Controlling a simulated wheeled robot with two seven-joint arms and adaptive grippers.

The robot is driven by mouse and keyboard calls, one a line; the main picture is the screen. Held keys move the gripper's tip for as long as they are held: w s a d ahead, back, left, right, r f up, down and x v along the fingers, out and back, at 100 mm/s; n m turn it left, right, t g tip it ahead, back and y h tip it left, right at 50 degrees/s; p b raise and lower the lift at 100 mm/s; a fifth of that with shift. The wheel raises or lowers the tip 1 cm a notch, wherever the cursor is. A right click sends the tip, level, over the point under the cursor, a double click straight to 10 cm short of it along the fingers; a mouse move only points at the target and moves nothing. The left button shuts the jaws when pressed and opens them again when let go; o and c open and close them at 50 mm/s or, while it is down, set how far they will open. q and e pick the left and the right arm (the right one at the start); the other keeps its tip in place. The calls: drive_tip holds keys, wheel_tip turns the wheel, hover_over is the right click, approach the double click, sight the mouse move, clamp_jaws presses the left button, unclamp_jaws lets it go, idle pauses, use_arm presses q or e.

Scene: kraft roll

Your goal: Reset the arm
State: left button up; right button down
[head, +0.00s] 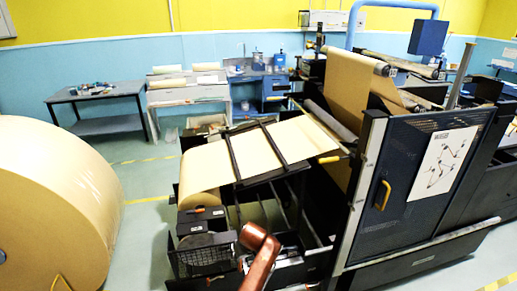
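A copper-coloured link of my own arm (260,252) rises from the bottom edge, in front of the kraft roll machine. I cannot make out gripper fingers at its end, so whether my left gripper is open or shut does not show. My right gripper is not in view. The machine (425,180) carries a sheet of kraft paper (270,145) that runs over its dark bars.
A large kraft roll (50,205) stands at the left edge. A dark table (108,92) and benches (185,97) line the blue and yellow wall. Black units and a wire basket (203,256) sit low at the machine's front. Floor (145,215) is clear between the large roll and the machine.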

use_arm(q)
drive_tip(key=s+a+f+m+g, duration=0.1)
drive_tip(key=s+a+f, duration=0.2)
drive_tip(key=f, duration=0.7)
drive_tip(key=s+a+f+m, duration=0.1)
drive_tip(key=s+a+f, duration=0.2)
drive_tip(key=f, duration=0.7)
drive_tip(key=s+a+f+m+g+h, duration=0.1)
drive_tip(key=s+a+f, duration=0.4)
drive_tip(key=s+f, duration=0.75)
drive_tip(key=s+a+f+m+h, duration=0.1)
drive_tip(key=s+a+f, duration=0.4)
drive_tip(key=s+f, duration=0.8)
drive_tip(key=s+a+f+m, duration=0.1)
drive_tip(key=s+a+f, duration=0.2)
drive_tip(key=s, duration=1)
drive_tip(key=s+a+f, duration=0.3)
drive_tip(key=s+f, duration=0.2)
drive_tip(key=s, duration=0.8)
drive_tip(key=s+a+f+m+g, duration=0.1)
drive_tip(key=s+a+f, duration=0.2)
drive_tip(key=s, duration=1)
drive_tip(key=shift+f+m, duration=0.3)
drive_tip(key=shift+f, duration=0.3)
drive_tip(key=shift+a, duration=0.1)
